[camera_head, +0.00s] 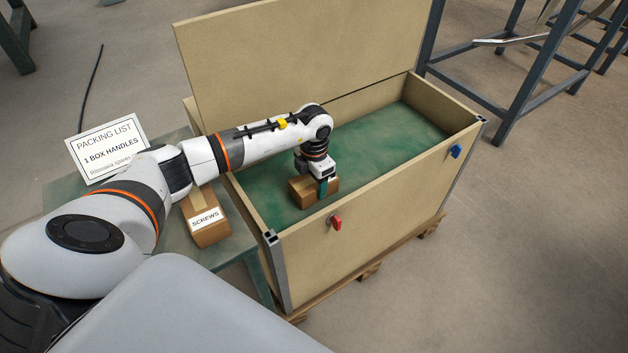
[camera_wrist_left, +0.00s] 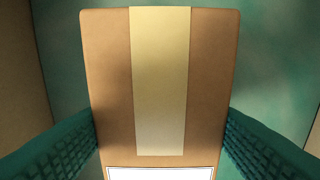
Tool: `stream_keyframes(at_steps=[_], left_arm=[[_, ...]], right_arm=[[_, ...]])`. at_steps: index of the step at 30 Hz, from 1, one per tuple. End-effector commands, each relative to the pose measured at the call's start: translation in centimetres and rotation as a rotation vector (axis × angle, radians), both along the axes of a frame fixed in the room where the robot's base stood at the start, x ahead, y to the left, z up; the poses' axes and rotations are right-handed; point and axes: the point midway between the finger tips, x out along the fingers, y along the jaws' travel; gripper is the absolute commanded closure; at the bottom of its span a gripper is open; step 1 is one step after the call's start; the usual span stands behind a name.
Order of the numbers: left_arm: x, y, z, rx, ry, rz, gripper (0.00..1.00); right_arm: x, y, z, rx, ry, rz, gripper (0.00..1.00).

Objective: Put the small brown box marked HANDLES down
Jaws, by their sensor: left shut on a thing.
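A small brown box (camera_head: 304,192) is inside the large open crate (camera_head: 360,222), close to its front wall and left end. My left gripper (camera_head: 325,184) is shut on the box from above. In the left wrist view the box (camera_wrist_left: 110,70) sits between the two green finger pads (camera_wrist_left: 160,140), with a tape strip along its top and the edge of a white label at the bottom. The label's words are out of view. I cannot tell whether the box touches the crate's green floor (camera_head: 390,130). My right gripper is not in view.
The crate's lid (camera_head: 300,45) stands open at the back. Left of the crate, a table (camera_head: 235,240) bears a box marked SCREWS (camera_head: 207,222) and a packing list sign (camera_head: 108,148) reading 1 BOX HANDLES. The crate's right part is empty.

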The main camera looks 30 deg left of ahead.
Motion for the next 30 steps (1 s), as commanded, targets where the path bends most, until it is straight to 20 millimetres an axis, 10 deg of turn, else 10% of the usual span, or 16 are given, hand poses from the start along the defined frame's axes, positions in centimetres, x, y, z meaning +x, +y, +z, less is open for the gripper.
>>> stream_keyframes(at_steps=[8, 9, 12, 24, 30], left_arm=[[0.0, 0.0, -0.2, 0.000, -0.001, 0.000, 0.67], [0.0, 0.0, -0.2, 0.000, 0.000, 0.000, 0.33], [0.0, 0.0, -0.2, 0.000, 0.000, 0.000, 0.17], [0.0, 0.0, 0.1, 0.000, 0.000, 0.000, 0.17], [0.1, 0.1, 4.0, 0.001, -0.003, 0.000, 0.17]], right_arm=[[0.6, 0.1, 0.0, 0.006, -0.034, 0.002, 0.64], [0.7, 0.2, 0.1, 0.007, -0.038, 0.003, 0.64], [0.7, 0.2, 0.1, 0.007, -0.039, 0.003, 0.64], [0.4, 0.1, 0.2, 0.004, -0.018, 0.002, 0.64], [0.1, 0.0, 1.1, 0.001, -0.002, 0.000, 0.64]])
